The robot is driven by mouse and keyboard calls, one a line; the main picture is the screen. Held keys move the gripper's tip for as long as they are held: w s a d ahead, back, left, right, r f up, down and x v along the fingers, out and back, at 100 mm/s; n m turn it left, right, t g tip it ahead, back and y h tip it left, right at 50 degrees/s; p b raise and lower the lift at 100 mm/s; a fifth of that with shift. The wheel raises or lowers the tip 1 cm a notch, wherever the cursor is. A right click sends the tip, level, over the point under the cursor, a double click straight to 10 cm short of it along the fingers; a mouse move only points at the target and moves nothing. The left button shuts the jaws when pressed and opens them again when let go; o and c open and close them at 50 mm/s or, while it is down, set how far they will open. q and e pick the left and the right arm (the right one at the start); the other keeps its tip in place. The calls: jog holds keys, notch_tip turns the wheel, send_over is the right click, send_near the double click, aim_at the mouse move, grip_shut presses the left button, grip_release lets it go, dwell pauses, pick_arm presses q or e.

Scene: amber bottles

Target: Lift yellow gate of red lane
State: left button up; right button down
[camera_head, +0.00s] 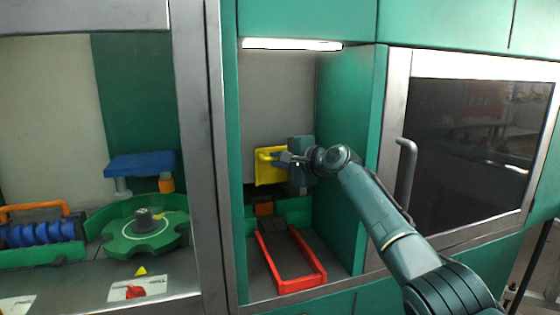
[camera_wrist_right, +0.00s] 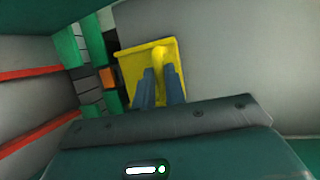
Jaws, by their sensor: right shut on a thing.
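The yellow gate (camera_head: 268,168) is a flat panel with a handle, in the open bay above the back end of the red lane (camera_head: 312,268). It also shows in the right wrist view (camera_wrist_right: 134,66). My right gripper (camera_head: 286,159) is shut on the gate's yellow handle; in the right wrist view its two blue-grey fingers (camera_wrist_right: 159,84) sit either side of it. The gate stands above the lane floor, with an orange block (camera_head: 264,209) visible below it. The red lane has red side rails and a dark floor, and looks empty. My left gripper is not in view.
Green walls and a metal frame post (camera_head: 212,150) bound the bay. On the left are a green rotary table (camera_head: 118,228), blue rollers (camera_head: 42,233) and a blue platform (camera_head: 140,164). A dark glass door with a handle (camera_head: 405,172) is on the right.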

jog(key=shift+r, duration=0.5)
jog(key=c, duration=1.6)
grip_release()
jog(key=shift+o, duration=0.6)
jog(key=shift+f, duration=0.15)
jog(key=shift+d+f, duration=0.1)
jog(key=b+v, duration=0.3)
jog(key=v, duration=0.9)
jog(key=shift+s, duration=0.1)
